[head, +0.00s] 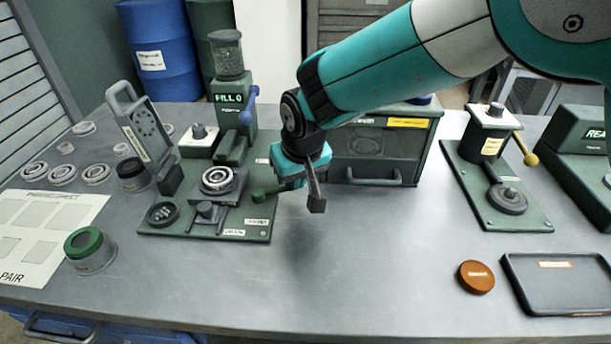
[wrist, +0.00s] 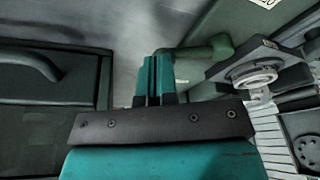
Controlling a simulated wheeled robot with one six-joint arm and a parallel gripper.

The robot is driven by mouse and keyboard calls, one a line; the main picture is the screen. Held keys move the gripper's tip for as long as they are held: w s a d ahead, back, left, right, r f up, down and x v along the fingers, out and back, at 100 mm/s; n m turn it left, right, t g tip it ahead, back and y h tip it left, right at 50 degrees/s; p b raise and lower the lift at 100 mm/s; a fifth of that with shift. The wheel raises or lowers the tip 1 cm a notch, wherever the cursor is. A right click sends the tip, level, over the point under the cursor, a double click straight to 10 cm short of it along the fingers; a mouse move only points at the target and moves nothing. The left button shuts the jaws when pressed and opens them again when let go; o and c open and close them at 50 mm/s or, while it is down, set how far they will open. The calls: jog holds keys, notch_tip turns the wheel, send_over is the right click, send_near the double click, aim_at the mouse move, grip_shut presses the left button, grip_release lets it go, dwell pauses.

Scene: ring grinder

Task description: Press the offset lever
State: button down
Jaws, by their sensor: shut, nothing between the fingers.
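A short dark green lever with a rounded knob (head: 259,196) sticks out from the right side of the machine fixture on the left of the bench; it looks like the offset lever, though its label is too small to read surely. In the wrist view the green lever (wrist: 212,48) lies just beyond and to the right of my fingertips. My gripper (head: 317,205) is shut and empty, pointing down just right of the lever in the head view. In the wrist view its closed fingers (wrist: 153,80) are close to the lever; I cannot tell whether they touch.
A ring (head: 218,180) sits on the fixture beside the lever. A dark drawer cabinet (head: 378,150) stands behind my gripper. A rust-coloured disc (head: 476,277) and a dark tray (head: 560,284) lie at right. The front middle bench is clear.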

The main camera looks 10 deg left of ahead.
jog(key=shift+w, duration=0.35)
dwell(0.7)
jog(key=s+d+r, duration=0.2)
jog(key=s+d, duration=0.1)
jog(key=shift+s, duration=0.15)
jog(key=v, duration=0.8)
jog(key=shift+r+b, duration=0.3)
jog(key=shift+b, duration=0.05)
jog(key=shift+d, duration=0.1)
jog(key=s+d+r+g, duration=0.1)
jog(key=s+d+r, duration=0.15)
jog(key=d, duration=0.45)
jog(key=s+d+r, duration=0.2)
jog(key=s+d, duration=0.1)
jog(key=d, duration=0.5)
jog(key=s+d+y, duration=0.1)
jog(key=s+d, duration=0.3)
jog(key=s, duration=0.2)
jog(key=s+d+g+y+p, duration=0.1)
jog(key=s+d, duration=0.3)
jog(key=s, duration=0.3)
jog(key=shift+m+g, duration=0.3)
jog(key=shift+m, duration=0.1)
